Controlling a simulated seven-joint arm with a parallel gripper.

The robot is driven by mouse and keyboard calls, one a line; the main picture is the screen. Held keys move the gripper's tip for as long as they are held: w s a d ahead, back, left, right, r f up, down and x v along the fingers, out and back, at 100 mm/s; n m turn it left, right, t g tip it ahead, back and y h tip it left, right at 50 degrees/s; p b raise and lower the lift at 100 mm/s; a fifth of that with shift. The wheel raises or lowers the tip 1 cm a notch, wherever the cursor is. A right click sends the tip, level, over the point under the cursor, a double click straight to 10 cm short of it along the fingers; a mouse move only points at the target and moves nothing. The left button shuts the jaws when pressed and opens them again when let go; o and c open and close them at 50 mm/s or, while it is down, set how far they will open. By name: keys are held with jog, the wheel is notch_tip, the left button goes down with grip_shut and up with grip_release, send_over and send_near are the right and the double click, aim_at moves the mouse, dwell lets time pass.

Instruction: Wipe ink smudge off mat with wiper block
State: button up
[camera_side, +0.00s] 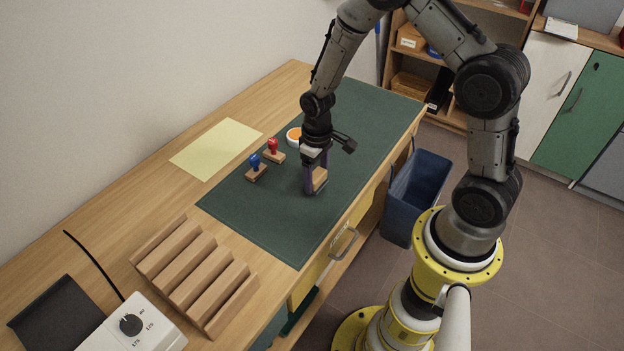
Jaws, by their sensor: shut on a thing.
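My gripper (315,172) points down over the green mat (265,220), shut on the wiper block (320,179). The block is a small wooden piece with a dark underside, held between the fingers at or just above the mat; I cannot tell if it touches. No ink smudge can be made out on the visible mat. My gripper and arm hide part of the mat behind them.
Left of the block on the mat stand a blue-handled stamp (256,171) and a red-handled stamp (273,152). A yellow sheet (216,149) and a slotted wooden rack (195,275) lie on the desk. The front mat is clear.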

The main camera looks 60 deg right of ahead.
jog(key=shift+r, duration=3)
